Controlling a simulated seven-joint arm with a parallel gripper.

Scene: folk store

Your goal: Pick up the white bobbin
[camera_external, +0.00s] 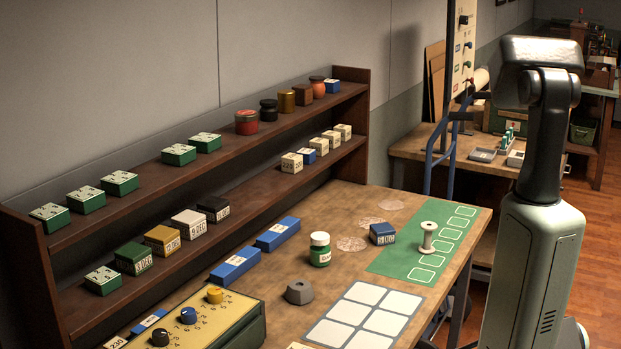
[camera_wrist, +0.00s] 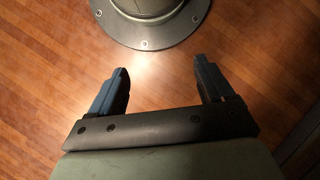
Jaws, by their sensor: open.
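The white bobbin (camera_external: 428,237) stands upright on the green mat (camera_external: 395,262) near the right end of the wooden table, close to the mat's white outlined squares. In the wrist view my gripper (camera_wrist: 162,80) is open and empty, its two blue-grey fingers wide apart above the wooden floor. The bobbin does not show in the wrist view. In the external view my arm stands to the right of the table, and my gripper's fingers cannot be made out there.
A blue block (camera_external: 382,233) stands just left of the bobbin. A green-labelled jar (camera_external: 319,249), a grey hexagonal piece (camera_external: 299,292) and a white-squared panel (camera_external: 352,328) are on the table. A two-tier shelf (camera_external: 350,92) with several boxes and jars runs along the back.

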